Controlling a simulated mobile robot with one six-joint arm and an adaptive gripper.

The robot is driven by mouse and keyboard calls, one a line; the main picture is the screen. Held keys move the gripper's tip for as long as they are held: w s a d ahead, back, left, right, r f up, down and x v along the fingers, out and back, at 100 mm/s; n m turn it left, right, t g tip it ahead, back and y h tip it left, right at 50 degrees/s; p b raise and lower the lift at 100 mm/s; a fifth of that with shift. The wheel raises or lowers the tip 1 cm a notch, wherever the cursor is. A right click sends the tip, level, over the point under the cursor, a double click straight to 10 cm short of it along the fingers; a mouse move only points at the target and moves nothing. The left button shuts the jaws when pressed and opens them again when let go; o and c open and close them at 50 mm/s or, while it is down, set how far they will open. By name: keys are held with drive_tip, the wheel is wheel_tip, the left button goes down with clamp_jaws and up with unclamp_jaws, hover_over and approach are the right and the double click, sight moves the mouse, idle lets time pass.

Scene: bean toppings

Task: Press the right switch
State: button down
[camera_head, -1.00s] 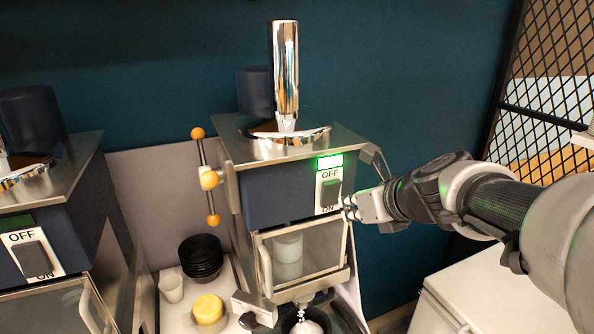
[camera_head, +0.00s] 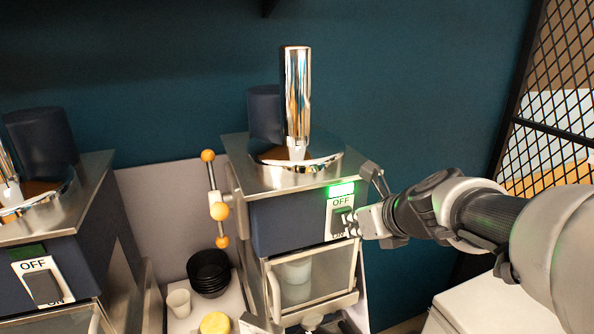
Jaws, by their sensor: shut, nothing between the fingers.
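The right switch (camera_head: 339,219) is a dark rocker on a white OFF/ON plate. It is on the blue front of the right machine (camera_head: 283,226). A green light (camera_head: 341,190) glows just above the plate. My gripper (camera_head: 352,226) is shut and empty. Its fingertips are at the right side of the plate, over the lower part of the switch, and hide part of the ON label. I cannot tell whether they touch the switch.
A left machine (camera_head: 75,245) has its own OFF/ON switch (camera_head: 43,287) and a dark lamp. A handle with orange balls (camera_head: 216,211) is left of the right machine. Black bowls (camera_head: 208,271), a white cup (camera_head: 178,302) and a yellow item (camera_head: 215,323) stand between the machines.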

drive_tip(key=shift+w+p, duration=0.15)
drive_tip(key=shift+p, duration=0.15)
drive_tip(key=shift+r, duration=0.15)
drive_tip(key=shift+r+p, duration=0.75)
drive_tip(key=shift+p, duration=0.15)
